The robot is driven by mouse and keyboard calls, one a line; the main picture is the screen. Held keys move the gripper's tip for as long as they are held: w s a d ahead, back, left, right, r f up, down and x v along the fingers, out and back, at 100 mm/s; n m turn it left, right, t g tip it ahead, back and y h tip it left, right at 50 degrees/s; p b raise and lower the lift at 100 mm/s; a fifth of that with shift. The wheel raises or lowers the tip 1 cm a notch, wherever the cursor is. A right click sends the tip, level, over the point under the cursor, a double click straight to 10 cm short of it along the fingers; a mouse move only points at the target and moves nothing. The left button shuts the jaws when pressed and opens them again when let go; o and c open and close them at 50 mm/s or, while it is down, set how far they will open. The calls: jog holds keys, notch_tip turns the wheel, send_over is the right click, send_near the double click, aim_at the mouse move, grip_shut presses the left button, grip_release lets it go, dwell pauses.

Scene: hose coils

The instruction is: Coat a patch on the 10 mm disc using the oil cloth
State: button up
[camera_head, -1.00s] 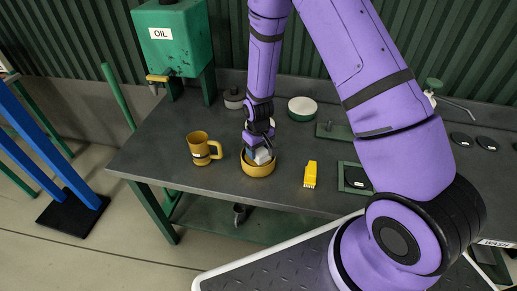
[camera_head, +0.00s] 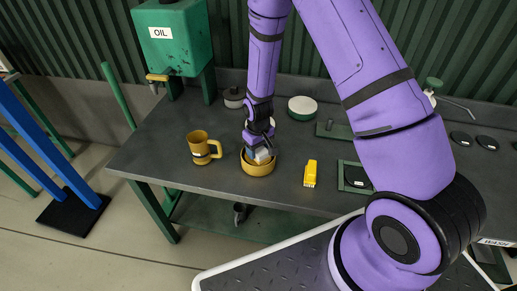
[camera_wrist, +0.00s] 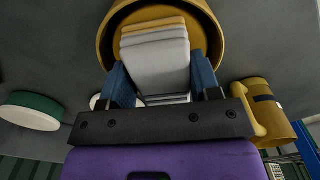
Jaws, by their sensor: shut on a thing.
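My gripper (camera_head: 259,150) is shut on a folded pale grey cloth (camera_wrist: 158,65), held between its blue fingers. The cloth's far edge is ochre in the wrist view. The cloth is at the mouth of a yellow bowl (camera_head: 257,169), with its lower end inside; whether it touches the bottom is hidden. The bowl also shows in the wrist view (camera_wrist: 211,32). A dark disc with a white label (camera_head: 357,182) lies in a green-edged square holder (camera_head: 343,180) to the right, partly beside my arm. Its label is too small to read.
A yellow mug (camera_head: 200,146) stands left of the bowl. A yellow brush-like tool (camera_head: 310,172) lies between bowl and holder. A green oil tank (camera_head: 175,42) stands at the back left. Dark discs (camera_head: 487,143) lie at the right. Bench space between mug and tank is clear.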

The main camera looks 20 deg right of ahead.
jog(key=shift+r, duration=3.45)
